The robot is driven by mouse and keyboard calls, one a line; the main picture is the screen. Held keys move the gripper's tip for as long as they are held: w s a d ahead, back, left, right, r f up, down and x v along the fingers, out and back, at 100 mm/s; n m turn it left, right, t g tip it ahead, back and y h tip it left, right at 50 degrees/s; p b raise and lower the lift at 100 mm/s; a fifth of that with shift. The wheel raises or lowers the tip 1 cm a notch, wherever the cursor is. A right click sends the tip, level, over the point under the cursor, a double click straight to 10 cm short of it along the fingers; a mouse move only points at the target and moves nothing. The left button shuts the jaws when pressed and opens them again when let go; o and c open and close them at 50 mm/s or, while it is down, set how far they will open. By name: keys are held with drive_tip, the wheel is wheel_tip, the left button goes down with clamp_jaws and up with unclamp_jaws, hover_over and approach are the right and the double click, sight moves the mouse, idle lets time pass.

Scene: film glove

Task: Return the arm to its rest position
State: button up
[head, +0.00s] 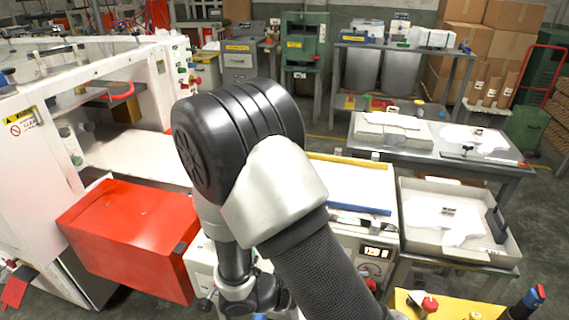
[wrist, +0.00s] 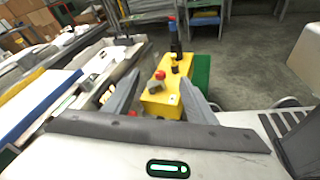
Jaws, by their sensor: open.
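My arm (head: 285,195) rises through the middle of the head view, bent at a large black joint with a silver link beside it. It hides part of the machine behind it. My gripper (wrist: 160,76) shows in the wrist view with its two grey fingers spread apart. Nothing is held between them. Beyond the fingers is a yellow control box (wrist: 152,104) with a red button and a blue-and-red upright piece. I cannot make out my gripper's fingers in the head view.
A white machine with a red box (head: 130,235) stands at left. A shallow grey tray (head: 408,210) holding a white piece lies at right, before a grey table (head: 505,172). The yellow box (head: 405,300) also shows at the bottom right. Open floor (wrist: 250,60) shows in the wrist view.

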drive_tip(key=s+r+m+t+y+p, duration=0.1)
drive_tip(key=r+m+y+p, duration=0.3)
drive_tip(key=r, duration=1)
drive_tip(key=s+r+m+t+y+p, duration=0.1)
drive_tip(key=s+r+m+y+p, duration=0.1)
drive_tip(key=r+m+y+p, duration=0.3)
drive_tip(key=s+a+r+m+t+y+p, duration=0.1)
drive_tip(key=r+m+y+p, duration=0.4)
drive_tip(key=r, duration=1.8)
drive_tip(key=m+p, duration=0.1)
drive_tip(key=p, duration=0.4)
drive_tip(key=shift+s+m+p, duration=0.3)
drive_tip(key=shift+s+p, duration=0.05)
drive_tip(key=shift+s, duration=0.05)
drive_tip(key=shift+a+f, duration=0.1)
clamp_jaws()
